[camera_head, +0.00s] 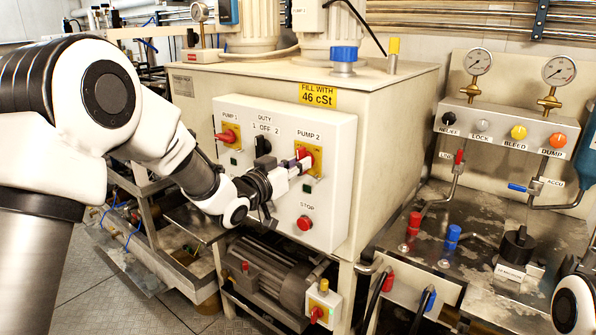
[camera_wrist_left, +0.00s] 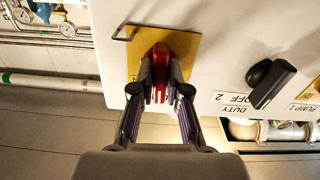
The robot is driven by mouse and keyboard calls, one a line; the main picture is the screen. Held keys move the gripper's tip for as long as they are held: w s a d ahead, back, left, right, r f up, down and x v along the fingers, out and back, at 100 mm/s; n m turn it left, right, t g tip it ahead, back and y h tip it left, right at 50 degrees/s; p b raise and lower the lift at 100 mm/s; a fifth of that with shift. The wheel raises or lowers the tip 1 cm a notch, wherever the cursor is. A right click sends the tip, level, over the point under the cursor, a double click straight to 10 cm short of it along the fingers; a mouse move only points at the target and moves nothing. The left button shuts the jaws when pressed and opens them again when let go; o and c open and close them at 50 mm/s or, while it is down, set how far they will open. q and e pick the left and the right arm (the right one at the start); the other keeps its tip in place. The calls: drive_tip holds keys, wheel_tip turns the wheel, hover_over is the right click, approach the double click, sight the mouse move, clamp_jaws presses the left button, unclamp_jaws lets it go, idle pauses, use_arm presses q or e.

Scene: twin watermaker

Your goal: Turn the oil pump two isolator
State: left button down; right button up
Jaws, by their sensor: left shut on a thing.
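The pump 2 isolator is a red rotary handle (camera_head: 302,153) on a yellow plate (camera_head: 316,154), under the PUMP 2 label on the white control panel (camera_head: 262,190). My left gripper (camera_head: 300,164) reaches it from the left and is shut on the red handle. In the left wrist view the handle (camera_wrist_left: 160,62) sits between the two fingers (camera_wrist_left: 160,92), in front of its yellow plate (camera_wrist_left: 188,48). The fingers hide part of the handle. My right gripper is not in view; only a piece of my right arm shows at the lower right.
The black duty knob (camera_head: 263,146) and the red pump 1 isolator (camera_head: 226,136) are left of the gripper. A red stop button (camera_head: 305,223) is below it. In the wrist view, the duty knob (camera_wrist_left: 270,82) stands out right of the fingers and a wire bracket (camera_wrist_left: 126,33) is near the plate.

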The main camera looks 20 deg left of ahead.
use_arm(q)
drive_tip(key=shift+m, duration=0.6)
drive_tip(key=c, duration=1.2)
unclamp_jaws()
drive_tip(key=shift+o, duration=0.2)
drive_tip(key=v, duration=1.2)
drive_tip(key=shift+f, duration=0.1)
